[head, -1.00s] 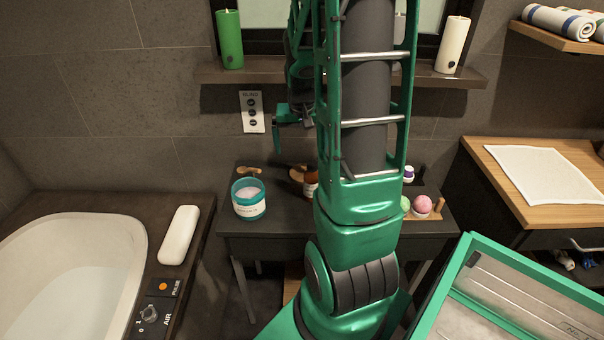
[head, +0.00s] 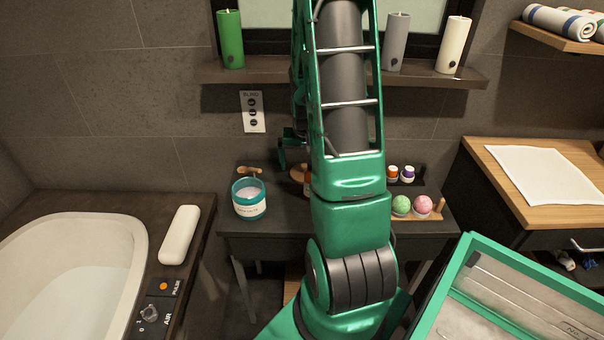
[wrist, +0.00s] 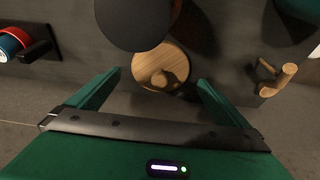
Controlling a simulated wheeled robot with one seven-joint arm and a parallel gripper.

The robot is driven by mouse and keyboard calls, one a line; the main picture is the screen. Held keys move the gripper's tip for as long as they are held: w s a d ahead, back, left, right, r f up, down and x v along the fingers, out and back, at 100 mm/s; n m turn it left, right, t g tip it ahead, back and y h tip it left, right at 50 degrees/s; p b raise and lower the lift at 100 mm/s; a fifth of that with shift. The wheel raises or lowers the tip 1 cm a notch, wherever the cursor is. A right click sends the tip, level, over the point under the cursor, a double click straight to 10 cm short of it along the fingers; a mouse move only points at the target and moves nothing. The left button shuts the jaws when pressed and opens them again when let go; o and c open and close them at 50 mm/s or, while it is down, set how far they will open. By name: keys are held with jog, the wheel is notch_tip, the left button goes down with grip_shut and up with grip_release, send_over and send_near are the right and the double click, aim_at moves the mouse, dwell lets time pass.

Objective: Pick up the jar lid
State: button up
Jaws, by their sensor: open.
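The jar lid (wrist: 176,66) is a round wooden disc with a small knob, lying on the dark vanity top (head: 285,207). In the wrist view it sits just ahead of and between the fingertips of my gripper (wrist: 159,79), which is open and empty. The lid's far edge is covered by a dark round shape (wrist: 137,18) that I cannot identify. In the head view, a brown piece of the lid (head: 297,174) shows left of my arm, below my gripper (head: 290,158), and my arm hides the rest.
A teal-banded open jar (head: 249,200) stands left of the lid. A wooden peg piece (wrist: 281,80) lies to the right in the wrist view. A candle shelf (head: 430,76) runs above.

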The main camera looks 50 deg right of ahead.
jog(key=shift+x, duration=0.85)
jog(key=c, duration=1.2)
jog(key=shift+o, duration=0.2)
jog(key=shift+r, duration=0.15)
